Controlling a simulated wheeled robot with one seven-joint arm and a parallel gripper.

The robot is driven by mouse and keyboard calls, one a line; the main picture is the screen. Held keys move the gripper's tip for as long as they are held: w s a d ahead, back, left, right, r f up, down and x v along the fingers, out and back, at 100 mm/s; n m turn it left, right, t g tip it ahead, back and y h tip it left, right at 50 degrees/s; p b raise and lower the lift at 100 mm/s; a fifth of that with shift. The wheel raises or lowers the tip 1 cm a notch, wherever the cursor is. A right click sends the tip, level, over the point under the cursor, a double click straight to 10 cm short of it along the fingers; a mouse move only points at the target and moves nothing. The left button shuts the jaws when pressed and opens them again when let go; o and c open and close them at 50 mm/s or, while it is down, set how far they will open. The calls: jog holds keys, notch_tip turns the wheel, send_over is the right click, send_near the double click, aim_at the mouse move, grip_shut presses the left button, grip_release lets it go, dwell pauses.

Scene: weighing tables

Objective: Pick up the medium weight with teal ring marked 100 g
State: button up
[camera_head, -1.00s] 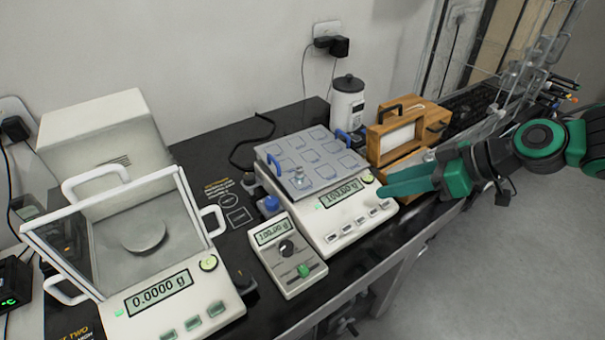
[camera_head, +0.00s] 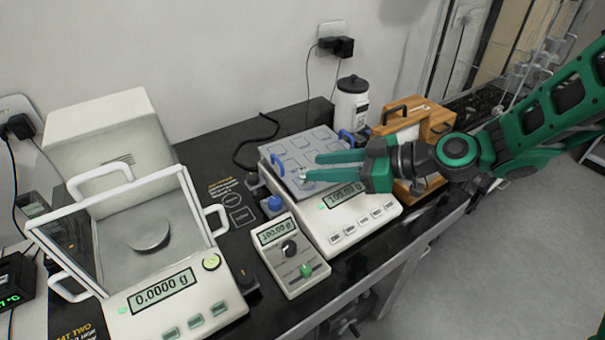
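A small metal weight (camera_head: 302,170) stands on the grey tiled plate (camera_head: 290,151) of the right-hand balance, near the plate's front left. It is partly hidden by my gripper; its ring and marking are too small to read. The balance (camera_head: 352,217) has a display that appears to read 100.00 g. My gripper (camera_head: 311,167) reaches in from the right over the plate. Its two green fingers are spread apart, with their tips close to the weight. I cannot tell whether the weight is between them or touching.
A larger balance (camera_head: 172,307) with a glass shield, reading 0.0000 g, stands at left. A small control box (camera_head: 290,257) sits before the right balance. A white canister (camera_head: 350,105) and wooden case (camera_head: 437,125) stand behind.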

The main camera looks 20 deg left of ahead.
aim_at(306, 169)
jog(key=x, duration=0.4)
jog(key=shift+w+f, duration=0.1)
jog(key=shift+f, duration=0.05)
jog(key=shift+c, duration=0.4)
jog(key=shift+d, duration=0.1)
grip_shut()
